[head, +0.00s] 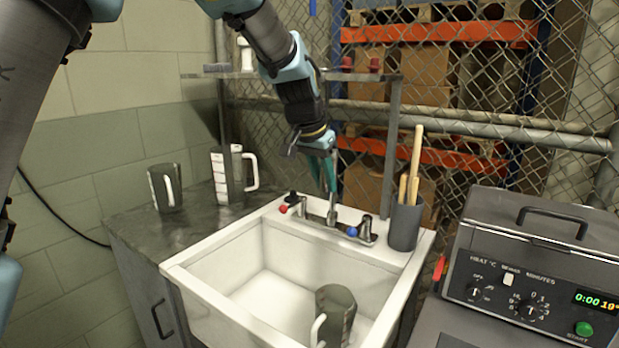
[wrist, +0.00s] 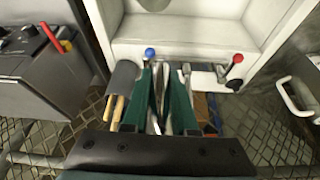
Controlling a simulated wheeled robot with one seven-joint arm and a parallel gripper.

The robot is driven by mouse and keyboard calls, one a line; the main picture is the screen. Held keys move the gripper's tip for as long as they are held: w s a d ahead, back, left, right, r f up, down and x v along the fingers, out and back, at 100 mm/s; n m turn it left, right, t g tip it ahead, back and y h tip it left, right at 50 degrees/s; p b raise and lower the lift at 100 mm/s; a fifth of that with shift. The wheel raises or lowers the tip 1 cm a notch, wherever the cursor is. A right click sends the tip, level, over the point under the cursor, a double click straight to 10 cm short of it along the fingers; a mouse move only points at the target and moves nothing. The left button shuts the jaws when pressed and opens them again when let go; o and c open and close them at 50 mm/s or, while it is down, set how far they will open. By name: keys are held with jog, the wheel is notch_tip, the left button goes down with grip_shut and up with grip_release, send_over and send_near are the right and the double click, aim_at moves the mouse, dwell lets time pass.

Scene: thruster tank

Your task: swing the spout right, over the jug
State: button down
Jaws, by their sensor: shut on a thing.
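The tap's metal spout (head: 332,216) rises from the back rim of the white sink (head: 215,287), between a red-knobbed handle (head: 284,209) and a blue-knobbed handle (head: 352,231). My gripper (head: 327,188), with teal fingers, reaches down to it from above and is shut on the spout. In the wrist view the spout (wrist: 159,85) shows between the two green fingers (wrist: 160,100); its outlet is hard to make out. A dark grey jug (head: 338,308) with a white handle stands in the sink, towards the front right and apart from my gripper.
A grey holder (head: 405,225) with wooden-handled tools stands right of the tap. A dark mug (head: 164,187) and a marked jug (head: 228,175) stand on the left counter. A heater unit (head: 530,265) stands at right. A shelf post (head: 391,150) rises behind.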

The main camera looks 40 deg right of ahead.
jog(key=shift+s+d+r, duration=0.1)
jog(key=shift+s+d, duration=1.05)
jog(key=c, duration=0.7)
grip_release()
jog(key=b+v, duration=0.2)
jog(key=v, duration=0.8)
jog(key=shift+a+r, duration=0.1)
jog(key=shift+r, duration=0.2)
